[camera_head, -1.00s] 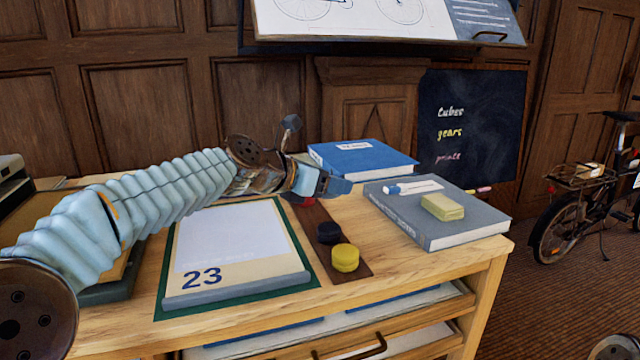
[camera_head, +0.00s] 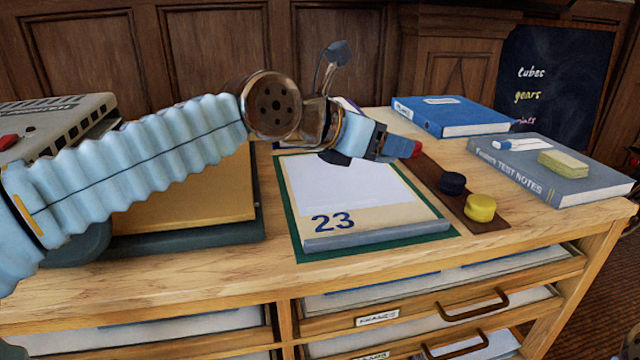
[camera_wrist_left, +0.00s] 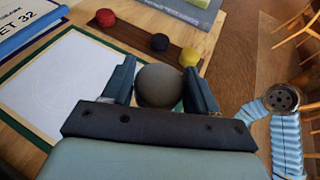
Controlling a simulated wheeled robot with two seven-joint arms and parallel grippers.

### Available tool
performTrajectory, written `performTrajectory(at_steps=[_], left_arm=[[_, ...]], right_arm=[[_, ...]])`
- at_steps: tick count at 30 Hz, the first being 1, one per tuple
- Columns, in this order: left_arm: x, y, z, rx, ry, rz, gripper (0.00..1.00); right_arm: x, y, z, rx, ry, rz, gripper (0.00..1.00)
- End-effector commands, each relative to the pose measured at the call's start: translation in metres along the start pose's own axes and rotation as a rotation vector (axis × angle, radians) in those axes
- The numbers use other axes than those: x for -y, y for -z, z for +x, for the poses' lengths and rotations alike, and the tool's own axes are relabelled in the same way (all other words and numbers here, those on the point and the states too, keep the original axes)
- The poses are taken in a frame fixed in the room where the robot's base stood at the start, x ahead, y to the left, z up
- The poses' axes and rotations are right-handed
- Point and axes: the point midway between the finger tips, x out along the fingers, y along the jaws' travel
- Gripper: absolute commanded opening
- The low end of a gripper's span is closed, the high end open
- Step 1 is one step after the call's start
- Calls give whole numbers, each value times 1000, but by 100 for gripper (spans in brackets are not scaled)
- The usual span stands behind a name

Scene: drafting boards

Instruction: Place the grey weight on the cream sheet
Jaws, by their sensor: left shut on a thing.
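The grey weight (camera_wrist_left: 157,86) is a round dark-grey piece between the two fingers of my left gripper (camera_wrist_left: 158,70) in the left wrist view. The gripper is shut on it. In the head view the left gripper (camera_head: 385,145) is above the far right part of the cream sheet (camera_head: 388,219), and its body hides the weight. The cream sheet bears a pale panel and a blue 23 and lies on a green mat (camera_head: 300,256). It also shows in the left wrist view (camera_wrist_left: 60,88), left of the gripper, its near part covered. My right gripper is not seen.
A brown strip right of the sheet bears a dark weight (camera_head: 452,183), a yellow weight (camera_head: 480,208) and a red weight (camera_head: 417,149). Farther right are a grey book (camera_head: 530,170) with a yellow block and a blue book (camera_head: 455,117). A grey machine (camera_head: 55,125) stands left.

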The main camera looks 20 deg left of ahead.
Motion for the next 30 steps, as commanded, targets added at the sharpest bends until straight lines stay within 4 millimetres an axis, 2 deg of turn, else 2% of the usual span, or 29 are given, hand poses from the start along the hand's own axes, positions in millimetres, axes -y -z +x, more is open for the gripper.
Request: performTrajectory(at_steps=[5, 11, 15, 18, 23, 26, 30], left_arm=[[-27, 10, 17, 1, -3, -4, 7], [-78, 26, 48, 1, -6, -4, 7], [-101, 49, 67, 0, -5, -3, 7], [-112, 58, 76, 3, -6, -2, 7], [-120, 64, 82, 3, -4, 0, 7], [-128, 74, 90, 1, -5, -1, 7], [-126, 94, 98, 3, -3, -2, 7]], right_arm=[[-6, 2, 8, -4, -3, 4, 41], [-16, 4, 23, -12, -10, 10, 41], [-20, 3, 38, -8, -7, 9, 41], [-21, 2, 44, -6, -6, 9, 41], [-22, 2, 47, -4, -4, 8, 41], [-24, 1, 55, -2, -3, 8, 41], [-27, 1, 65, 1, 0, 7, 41]])
